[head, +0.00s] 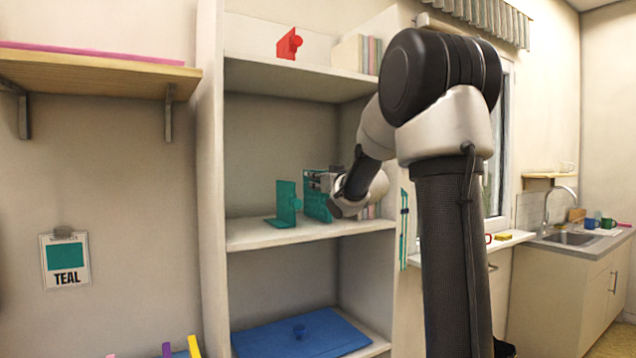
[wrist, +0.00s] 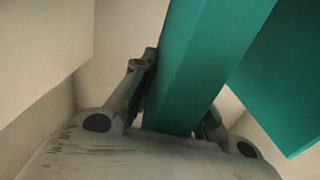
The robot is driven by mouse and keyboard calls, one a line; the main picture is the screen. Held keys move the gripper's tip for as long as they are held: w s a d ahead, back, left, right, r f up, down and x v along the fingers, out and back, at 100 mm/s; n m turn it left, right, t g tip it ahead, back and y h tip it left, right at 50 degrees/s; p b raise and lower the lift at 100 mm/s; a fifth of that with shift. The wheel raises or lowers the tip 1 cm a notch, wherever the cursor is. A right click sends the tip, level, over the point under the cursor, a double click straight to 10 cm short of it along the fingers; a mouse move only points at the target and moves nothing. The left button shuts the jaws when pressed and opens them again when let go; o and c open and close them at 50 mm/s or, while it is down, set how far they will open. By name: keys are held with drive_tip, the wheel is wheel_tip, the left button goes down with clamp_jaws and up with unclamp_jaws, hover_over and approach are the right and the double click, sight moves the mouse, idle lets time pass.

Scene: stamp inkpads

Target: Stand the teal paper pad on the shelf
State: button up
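The teal paper pad (head: 316,205) is upright on or just above the middle shelf board (head: 250,235); I cannot tell whether it touches. My gripper (head: 325,180) reaches in from the right with its fingers around the pad. In the wrist view the pad (wrist: 190,70) fills the space between the fingers. The left finger lies against it, and the right one is mostly hidden behind it.
A red bookend (head: 288,43) is on the shelf above. A large blue pad (head: 300,335) lies below. A card marked TEAL (head: 66,262) hangs on the left wall. The board's left end is clear.

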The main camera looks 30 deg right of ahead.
drive_tip(key=o, duration=0.5)
drive_tip(key=s, duration=1.2)
drive_tip(key=s+a+f+g, duration=0.3)
drive_tip(key=s+f, duration=0.3)
drive_tip(key=s, duration=0.4)
drive_tip(key=s+a+f+g, duration=0.3)
drive_tip(key=s+f+g, duration=0.3)
drive_tip(key=s, duration=0.4)
drive_tip(key=s+a+f+g, duration=0.4)
drive_tip(key=s+f, duration=0.4)
drive_tip(key=s, duration=0.2)
drive_tip(key=shift+s+g+h, duration=0.3)
drive_tip(key=shift+s+g, duration=0.05)
drive_tip(key=shift+g, duration=0.05)
